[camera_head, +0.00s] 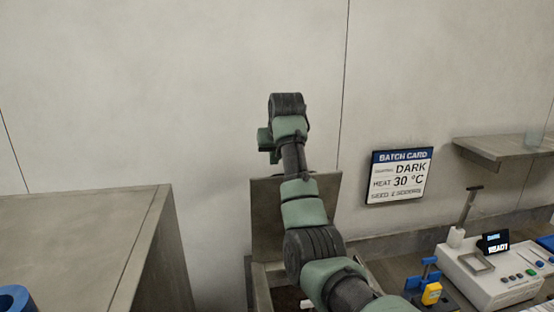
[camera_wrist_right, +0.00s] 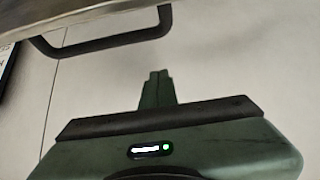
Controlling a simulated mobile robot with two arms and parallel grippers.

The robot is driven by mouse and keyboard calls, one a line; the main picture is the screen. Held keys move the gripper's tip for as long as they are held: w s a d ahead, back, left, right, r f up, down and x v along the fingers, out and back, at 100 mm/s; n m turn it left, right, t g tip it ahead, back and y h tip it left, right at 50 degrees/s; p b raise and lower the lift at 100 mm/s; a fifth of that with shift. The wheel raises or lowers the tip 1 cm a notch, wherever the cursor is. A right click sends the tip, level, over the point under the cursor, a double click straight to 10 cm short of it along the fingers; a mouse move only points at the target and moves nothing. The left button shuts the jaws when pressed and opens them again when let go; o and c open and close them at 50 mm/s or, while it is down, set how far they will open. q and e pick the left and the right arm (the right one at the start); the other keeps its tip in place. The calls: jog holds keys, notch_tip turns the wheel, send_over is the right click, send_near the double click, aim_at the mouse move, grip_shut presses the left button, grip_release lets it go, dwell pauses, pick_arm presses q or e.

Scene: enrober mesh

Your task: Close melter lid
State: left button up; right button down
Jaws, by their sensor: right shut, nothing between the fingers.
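The melter lid (camera_head: 262,215) stands raised as an upright grey panel, partly hidden behind my right arm. Below it is the melter body (camera_head: 262,290), mostly covered by the arm. In the right wrist view, a dark bar handle (camera_wrist_right: 100,43) runs along the grey lid edge (camera_wrist_right: 70,12) at the top left. My right gripper (camera_wrist_right: 157,76) is shut and empty, its fingertips just below the handle in that picture and apart from it. In the head view the wrist end of the right arm is above the lid, and the fingertips are hidden. My left gripper is not in view.
A batch card (camera_head: 399,177) hangs on the wall. A white machine (camera_head: 490,280) stands on the counter at right, near a blue and yellow item (camera_head: 431,293). A shelf (camera_head: 505,147) juts out at right. A grey cabinet (camera_head: 75,235) with a blue ring (camera_head: 14,298) is at left.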

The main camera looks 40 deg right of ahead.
jog(key=s+a, duration=0.1)
jog(key=s+a+p, duration=0.1)
jog(key=s, duration=0.1)
jog(key=shift+s+a+f, duration=0.1)
jog(key=shift+s+f, duration=0.15)
jog(key=shift+f, duration=0.15)
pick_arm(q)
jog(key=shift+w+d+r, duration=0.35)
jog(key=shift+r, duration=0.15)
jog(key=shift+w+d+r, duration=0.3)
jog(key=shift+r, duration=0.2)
pick_arm(e)
jog(key=shift+f, duration=0.2)
